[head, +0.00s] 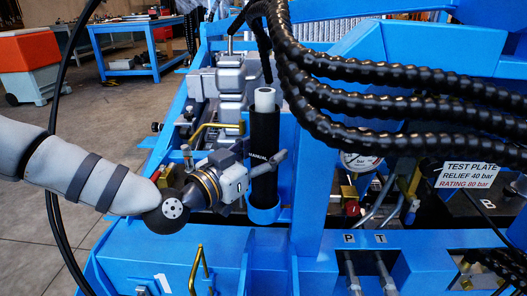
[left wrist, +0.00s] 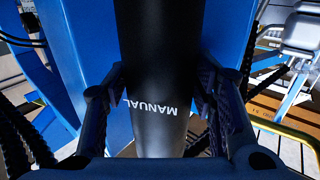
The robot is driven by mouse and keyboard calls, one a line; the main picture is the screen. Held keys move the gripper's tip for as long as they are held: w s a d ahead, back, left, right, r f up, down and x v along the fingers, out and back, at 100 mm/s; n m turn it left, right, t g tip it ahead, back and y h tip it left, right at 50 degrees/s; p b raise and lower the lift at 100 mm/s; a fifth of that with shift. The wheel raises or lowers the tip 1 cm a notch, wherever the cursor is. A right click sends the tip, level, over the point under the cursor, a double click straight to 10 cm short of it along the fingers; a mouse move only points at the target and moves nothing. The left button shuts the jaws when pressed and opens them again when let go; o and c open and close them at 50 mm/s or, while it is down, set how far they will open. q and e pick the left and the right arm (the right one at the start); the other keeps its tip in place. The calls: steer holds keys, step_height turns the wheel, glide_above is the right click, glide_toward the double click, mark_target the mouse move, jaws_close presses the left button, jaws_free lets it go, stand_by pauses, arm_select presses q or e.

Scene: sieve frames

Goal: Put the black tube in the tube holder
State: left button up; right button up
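The black tube (head: 264,140) is upright, with a white top end and the white word MANUAL on its side. Its lower end stands inside the blue ring-shaped cup of the tube holder (head: 264,214), so its bottom is hidden. My left gripper (head: 266,168) reaches in from the left at the tube's middle, above the cup. In the left wrist view, its two fingers (left wrist: 160,85) lie against both sides of the tube (left wrist: 160,45), level with the lettering. They look shut on it, with no clear gap. My right gripper is not in view.
Thick ribbed black hoses (head: 390,75) hang across the upper right, close to the tube. A blue frame post (head: 308,170) stands right of the holder. A gauge (head: 360,160) and a test plate sign (head: 470,174) are farther right. Open floor lies at the left.

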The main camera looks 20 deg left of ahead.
arm_select(q)
steer(key=shift+o, duration=0.6)
